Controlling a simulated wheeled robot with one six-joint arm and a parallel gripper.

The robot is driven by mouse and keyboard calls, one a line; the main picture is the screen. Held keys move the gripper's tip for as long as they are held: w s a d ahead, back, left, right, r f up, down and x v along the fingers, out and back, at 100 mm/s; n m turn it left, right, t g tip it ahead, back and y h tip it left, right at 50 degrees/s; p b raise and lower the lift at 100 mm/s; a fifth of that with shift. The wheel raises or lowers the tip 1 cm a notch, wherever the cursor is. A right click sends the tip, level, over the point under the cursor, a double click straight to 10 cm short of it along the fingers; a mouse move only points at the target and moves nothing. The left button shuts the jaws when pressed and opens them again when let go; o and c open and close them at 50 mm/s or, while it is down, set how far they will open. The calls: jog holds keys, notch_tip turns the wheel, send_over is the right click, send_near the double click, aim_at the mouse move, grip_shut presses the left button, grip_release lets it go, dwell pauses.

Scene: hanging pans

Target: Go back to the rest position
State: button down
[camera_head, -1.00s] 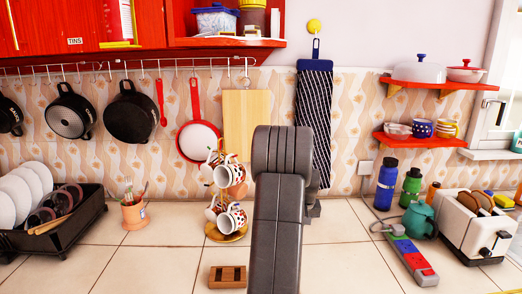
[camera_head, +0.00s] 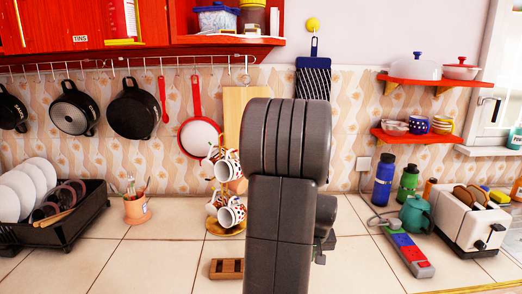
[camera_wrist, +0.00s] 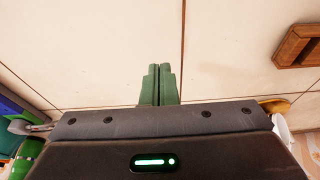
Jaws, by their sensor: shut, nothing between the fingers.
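My gripper (camera_wrist: 159,85) shows in the wrist view, its two green fingers pressed together with nothing between them. It is above the bare tiled counter (camera_wrist: 90,50). The hanging pans are on the wall rail (camera_head: 120,66): a black pan (camera_head: 75,112), another black pan (camera_head: 133,108) and a red-rimmed white pan (camera_head: 199,138). They are well to the left of my arm.
A mug tree with spotted mugs (camera_head: 229,211) and a wooden block (camera_head: 227,269) stand left of my arm. A dish rack (camera_head: 85,216) is far left. Bottles (camera_head: 384,181), a power strip (camera_head: 409,250) and a toaster (camera_head: 464,226) are right.

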jog(key=shift+s+d+b, duration=0.1)
jog(key=shift+s+b, duration=0.4)
jog(key=shift+s, duration=1.75)
